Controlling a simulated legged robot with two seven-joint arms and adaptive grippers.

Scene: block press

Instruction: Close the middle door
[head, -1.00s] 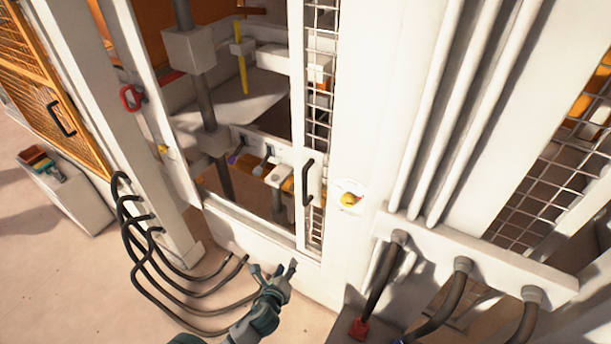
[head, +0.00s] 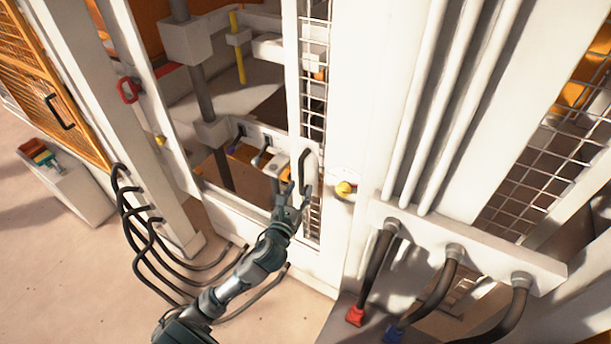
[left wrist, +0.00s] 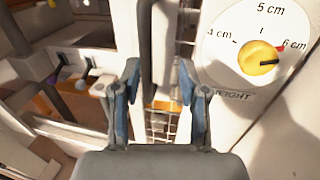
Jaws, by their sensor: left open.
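The middle door (head: 293,85) is a white frame with wire mesh, and a wide opening into the press shows to its left. Its black upright handle (head: 305,172) is low on the door. My left gripper (head: 290,188) is open, just in front of the handle. In the left wrist view the handle (left wrist: 158,40) runs upright between the two spread blue-padded fingers (left wrist: 158,80); I cannot tell whether they touch it. My right gripper is in neither view.
A dial with a yellow knob (head: 344,188) is right of the handle; its scale shows in the left wrist view (left wrist: 258,57). Black hoses (head: 135,225) loop at the lower left. An orange mesh door (head: 50,80) is at the far left. Thick hoses (head: 455,265) hang at the lower right.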

